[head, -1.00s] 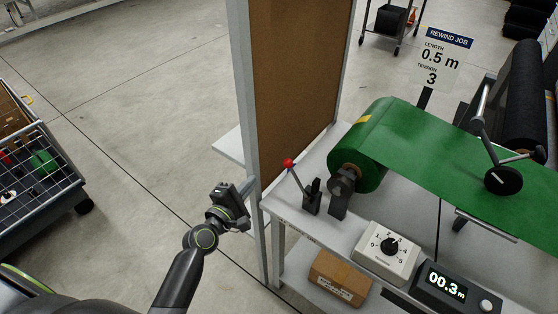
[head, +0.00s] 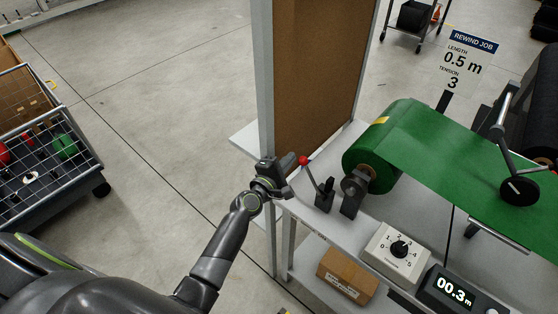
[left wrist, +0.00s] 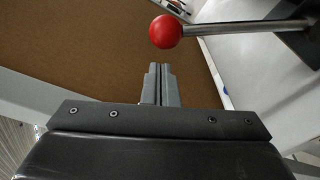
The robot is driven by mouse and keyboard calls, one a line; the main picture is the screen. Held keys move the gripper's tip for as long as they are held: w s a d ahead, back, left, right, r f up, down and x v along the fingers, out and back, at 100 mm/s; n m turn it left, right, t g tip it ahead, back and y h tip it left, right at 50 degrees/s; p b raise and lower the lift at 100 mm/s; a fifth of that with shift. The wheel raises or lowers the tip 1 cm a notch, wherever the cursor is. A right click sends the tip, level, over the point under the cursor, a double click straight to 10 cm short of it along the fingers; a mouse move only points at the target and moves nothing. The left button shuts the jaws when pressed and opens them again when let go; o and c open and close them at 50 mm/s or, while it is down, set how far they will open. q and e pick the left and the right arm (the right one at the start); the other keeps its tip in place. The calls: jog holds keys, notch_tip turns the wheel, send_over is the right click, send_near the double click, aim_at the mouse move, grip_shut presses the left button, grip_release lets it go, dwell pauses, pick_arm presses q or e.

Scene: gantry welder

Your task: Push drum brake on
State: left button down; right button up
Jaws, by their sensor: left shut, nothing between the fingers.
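The drum brake lever is a metal rod with a red ball knob (head: 303,160), tilted up to the left from a black bracket (head: 324,195) beside the green drum (head: 374,160). My left gripper (head: 290,190) is shut and empty, just left of the lever and apart from the knob. In the left wrist view, the shut fingertips (left wrist: 160,72) point at the brown board, and the red knob (left wrist: 165,32) lies just beyond them, its rod running right. My right gripper is not in view.
A post and brown board (head: 322,75) stand behind my left gripper. The bench holds a tension dial box (head: 396,252) and a display (head: 452,290) reading 00.3 m. A cardboard box (head: 347,275) sits on the lower shelf. A wire cart (head: 50,165) stands at left on open floor.

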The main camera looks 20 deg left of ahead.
pick_arm(q)
jog(key=shift+s+d+r, duration=0.45)
jog(key=shift+s+d, duration=0.15)
jog(key=shift+d, duration=0.15)
jog(key=shift+w, duration=0.1)
